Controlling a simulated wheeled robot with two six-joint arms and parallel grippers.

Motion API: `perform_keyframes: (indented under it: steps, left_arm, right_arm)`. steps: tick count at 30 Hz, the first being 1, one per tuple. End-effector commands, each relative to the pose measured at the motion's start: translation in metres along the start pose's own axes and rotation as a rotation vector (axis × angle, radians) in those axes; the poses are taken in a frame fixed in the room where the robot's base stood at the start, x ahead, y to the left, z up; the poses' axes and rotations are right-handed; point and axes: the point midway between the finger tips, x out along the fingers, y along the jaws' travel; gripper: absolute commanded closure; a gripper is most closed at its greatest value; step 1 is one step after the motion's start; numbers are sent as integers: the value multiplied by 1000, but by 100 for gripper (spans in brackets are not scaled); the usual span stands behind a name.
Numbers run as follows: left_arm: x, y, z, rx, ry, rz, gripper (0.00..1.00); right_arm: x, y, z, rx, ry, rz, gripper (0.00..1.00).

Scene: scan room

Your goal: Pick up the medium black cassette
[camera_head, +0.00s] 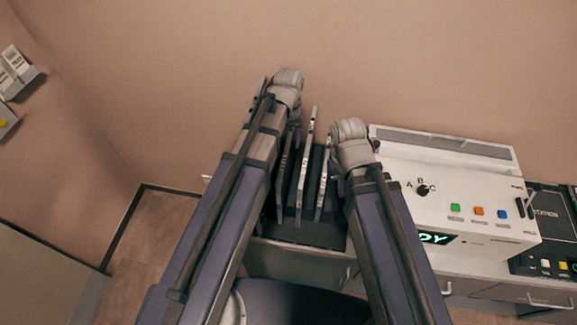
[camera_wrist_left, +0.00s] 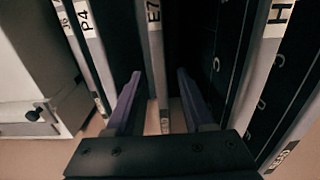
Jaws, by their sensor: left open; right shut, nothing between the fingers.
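Several upright black cassettes with pale labelled spines stand side by side in a dark rack (camera_head: 318,236) between my arms. Which is the medium one I cannot tell. In the left wrist view, one spine marked E7 (camera_wrist_left: 154,50) stands between the fingers of my open left gripper (camera_wrist_left: 159,75), with a gap on each side. A cassette marked P4 (camera_wrist_left: 95,50) is to the left, and a wider-looking one marked H (camera_wrist_left: 268,60) to the right. In the head view my left gripper (camera_head: 291,115) is over the rack's far side. My right gripper (camera_head: 350,150) is shut and empty, its fingertips mostly hidden.
A white console (camera_head: 450,185) with a dial and coloured buttons stands right of the rack. A black unit (camera_head: 550,220) is beyond it. The wall is close behind the rack. A wall holder (camera_head: 18,85) is at the far left. Neighbouring cassettes leave narrow gaps around the fingers.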

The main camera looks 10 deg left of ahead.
Motion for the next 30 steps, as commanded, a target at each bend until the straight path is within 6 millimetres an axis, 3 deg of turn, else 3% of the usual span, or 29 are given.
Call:
perform_keyframes:
  steps: [12, 22, 30]
  left_arm:
    - [48, -1, -3, 0, 0, 0, 46]
    - [50, -1, -3, 0, 0, 0, 46]
    - [50, -1, -3, 0, 0, 0, 76]
  right_arm:
    - [47, -4, -3, 2, 0, 0, 100]
    - [50, -5, -3, 2, 0, 0, 100]
    - [50, -5, -3, 2, 0, 0, 100]
